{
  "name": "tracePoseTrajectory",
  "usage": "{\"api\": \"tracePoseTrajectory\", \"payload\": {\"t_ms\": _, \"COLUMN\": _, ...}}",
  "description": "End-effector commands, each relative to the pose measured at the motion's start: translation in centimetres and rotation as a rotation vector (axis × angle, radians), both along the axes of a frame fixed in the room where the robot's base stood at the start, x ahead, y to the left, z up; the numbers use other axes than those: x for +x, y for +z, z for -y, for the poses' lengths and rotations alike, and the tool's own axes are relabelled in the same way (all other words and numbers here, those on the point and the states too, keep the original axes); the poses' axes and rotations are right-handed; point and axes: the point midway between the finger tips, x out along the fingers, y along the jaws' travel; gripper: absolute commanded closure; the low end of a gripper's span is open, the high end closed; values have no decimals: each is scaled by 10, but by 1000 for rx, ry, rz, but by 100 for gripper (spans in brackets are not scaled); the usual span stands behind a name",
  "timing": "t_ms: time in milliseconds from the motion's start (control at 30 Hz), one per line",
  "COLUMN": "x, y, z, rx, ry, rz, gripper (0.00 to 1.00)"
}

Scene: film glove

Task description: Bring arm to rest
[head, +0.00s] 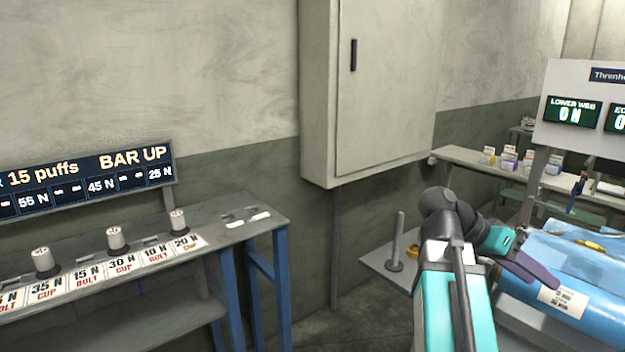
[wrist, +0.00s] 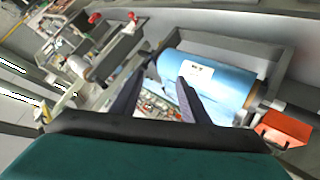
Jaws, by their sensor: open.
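My gripper (wrist: 158,92) is open and empty in the wrist view, its two dark fingers spread apart. In the head view my arm reaches up from the bottom right, and my gripper (head: 540,277) lies in front of the large blue film roll (head: 590,318). In the wrist view the blue roll (wrist: 225,83), with a white label on it, lies beyond the fingers and partly behind the right one. I cannot tell whether a finger touches the roll.
A label bench (head: 262,216) with several white-topped weights stands at the left, under a sign (head: 95,185). A grey cabinet (head: 385,80) hangs on the wall. A small table with an upright post (head: 398,245) stands left of my arm. An orange block (wrist: 282,129) lies right of the roll.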

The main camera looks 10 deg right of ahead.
Motion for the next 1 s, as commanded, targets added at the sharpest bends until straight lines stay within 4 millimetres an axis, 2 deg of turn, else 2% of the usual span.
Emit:
{"api": "tracePoseTrajectory", "payload": {"t_ms": 500, "x": 43, "y": -96, "z": -32, "rx": 89, "ry": 94, "rz": -198, "gripper": 59}}
{"api": "tracePoseTrajectory", "payload": {"t_ms": 1000, "x": 63, "y": -209, "z": -74, "rx": 230, "ry": 217, "rz": -367, "gripper": 59}}
